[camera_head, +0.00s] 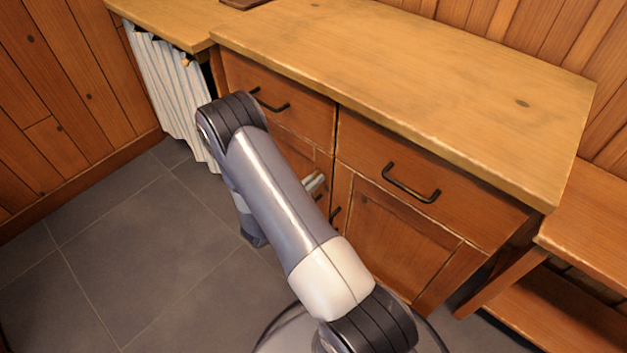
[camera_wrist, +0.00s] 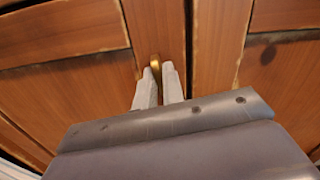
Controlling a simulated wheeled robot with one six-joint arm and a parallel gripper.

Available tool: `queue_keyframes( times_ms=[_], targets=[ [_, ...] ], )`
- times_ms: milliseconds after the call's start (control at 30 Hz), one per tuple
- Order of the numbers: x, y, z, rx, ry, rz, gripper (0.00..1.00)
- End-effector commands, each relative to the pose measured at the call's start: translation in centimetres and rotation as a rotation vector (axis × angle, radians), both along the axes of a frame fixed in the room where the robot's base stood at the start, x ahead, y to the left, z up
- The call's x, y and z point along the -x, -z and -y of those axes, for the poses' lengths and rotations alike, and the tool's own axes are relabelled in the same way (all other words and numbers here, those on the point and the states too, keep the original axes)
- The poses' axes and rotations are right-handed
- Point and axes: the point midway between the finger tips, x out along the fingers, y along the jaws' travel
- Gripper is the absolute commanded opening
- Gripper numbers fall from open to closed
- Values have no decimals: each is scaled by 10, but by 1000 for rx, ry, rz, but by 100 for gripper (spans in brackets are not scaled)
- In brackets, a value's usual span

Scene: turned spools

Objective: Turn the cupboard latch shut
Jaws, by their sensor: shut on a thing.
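The cupboard (camera_head: 400,217) is wooden, with two doors below two drawers. The small brass latch (camera_wrist: 154,61) shows in the wrist view on the wooden strip between the panels, close by a door edge. My gripper (camera_wrist: 159,71) is shut on the latch, its two pale fingertips on either side of it. Only a bit of the latch shows between the tips, so I cannot tell its angle. In the head view my arm crosses in front of the left door, part of my gripper (camera_head: 315,182) shows beside it, and the latch is hidden.
Dark bar handles sit on the left drawer (camera_head: 268,101) and right drawer (camera_head: 411,184). The wooden worktop (camera_head: 400,70) overhangs the front. A striped curtain (camera_head: 172,90) hangs at left, and a low wooden bench (camera_head: 590,215) stands at right. The grey tiled floor (camera_head: 120,240) is clear at left.

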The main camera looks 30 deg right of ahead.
Motion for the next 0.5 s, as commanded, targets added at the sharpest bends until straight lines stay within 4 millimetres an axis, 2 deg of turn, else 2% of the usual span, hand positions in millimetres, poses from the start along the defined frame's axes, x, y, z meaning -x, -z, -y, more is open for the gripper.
queue_keyframes(
  times_ms=[267,500],
  targets=[
    [0,-1,0,47,1,-132,0],
    [0,-1,0,120,0,-334,0]
  ],
)
